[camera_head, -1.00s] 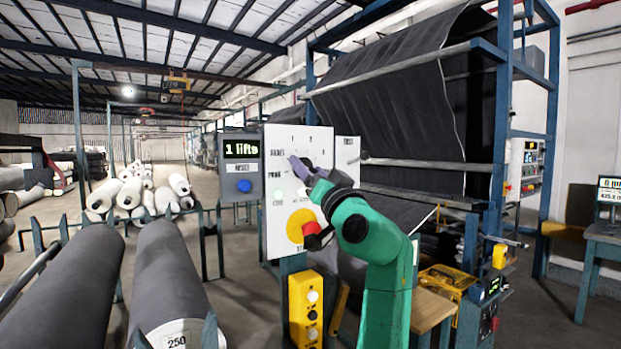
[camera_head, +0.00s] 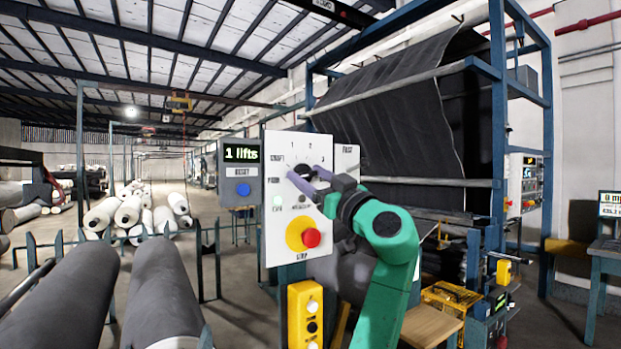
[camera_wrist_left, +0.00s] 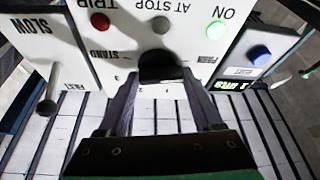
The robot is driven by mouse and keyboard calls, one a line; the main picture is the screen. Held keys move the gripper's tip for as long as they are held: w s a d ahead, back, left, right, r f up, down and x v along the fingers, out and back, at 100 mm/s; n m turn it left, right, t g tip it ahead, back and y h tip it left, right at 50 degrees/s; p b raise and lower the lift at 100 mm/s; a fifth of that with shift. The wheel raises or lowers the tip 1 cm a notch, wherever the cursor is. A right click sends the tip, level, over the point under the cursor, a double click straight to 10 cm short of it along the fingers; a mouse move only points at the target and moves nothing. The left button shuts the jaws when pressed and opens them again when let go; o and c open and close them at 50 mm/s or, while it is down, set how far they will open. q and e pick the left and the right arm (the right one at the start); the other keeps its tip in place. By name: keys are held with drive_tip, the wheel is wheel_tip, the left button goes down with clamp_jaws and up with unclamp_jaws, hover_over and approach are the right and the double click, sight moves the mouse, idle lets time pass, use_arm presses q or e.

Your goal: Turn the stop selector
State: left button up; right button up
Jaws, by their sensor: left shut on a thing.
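The stop selector is a dark round knob (camera_head: 304,171) on a white control panel (camera_head: 272,225), with marks such as 1 and 2 around it. My left gripper (camera_head: 306,178) has its purple fingers on either side of the knob and is shut on it. In the left wrist view the knob (camera_wrist_left: 161,66) sits between the two finger ends (camera_wrist_left: 160,78), and the panel lettering appears upside down. The fingers and wrist partly cover the knob in the head view, so its exact setting is hard to read. My right gripper is not in view.
A red button (camera_head: 312,237) on a yellow disc is below the selector. A grey box (camera_head: 240,172) reading "1 lifts" with a blue button adjoins the panel's left. A yellow button box (camera_head: 305,312) stands below. Large grey rolls (camera_head: 160,285) lie at lower left.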

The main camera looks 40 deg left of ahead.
use_arm(q)
drive_tip(key=shift+a+f, duration=0.1)
drive_tip(key=shift+f, duration=0.1)
drive_tip(key=o, duration=1.3)
drive_tip(key=shift+r, duration=0.1)
drive_tip(key=b+v, duration=0.4)
drive_tip(key=v, duration=1)
drive_tip(key=shift+s+d+b, duration=0.15)
drive_tip(key=shift+d+b, duration=0.1)
drive_tip(key=shift+b, duration=0.15)
